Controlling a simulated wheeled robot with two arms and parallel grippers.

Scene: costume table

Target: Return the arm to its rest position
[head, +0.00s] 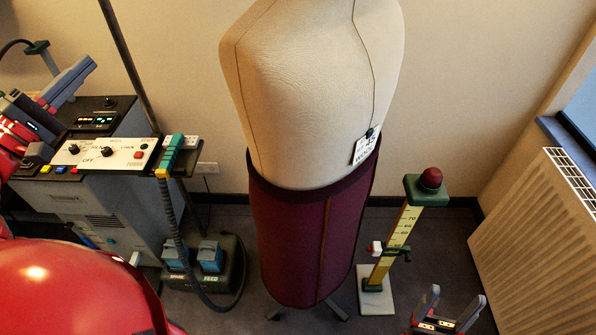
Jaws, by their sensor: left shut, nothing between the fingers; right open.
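My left gripper (68,82) is at the far left, over the machine with the control panels. Its grey fingers look closed together and hold nothing that I can see. Its red arm comes in from the left edge. My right gripper (455,300) is at the bottom right, low in front of the marker stand. Its two grey fingers point up and stand apart, with nothing between them. The rest of the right arm is out of view below the frame.
A dress form (310,100) in a dark red skirt (300,240) stands in the middle, with a tag at its waist. A yellow ruler stand (396,242) is right of it. A control machine (105,215) and foot pedals (210,257) are left. A radiator (540,240) lines the right wall.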

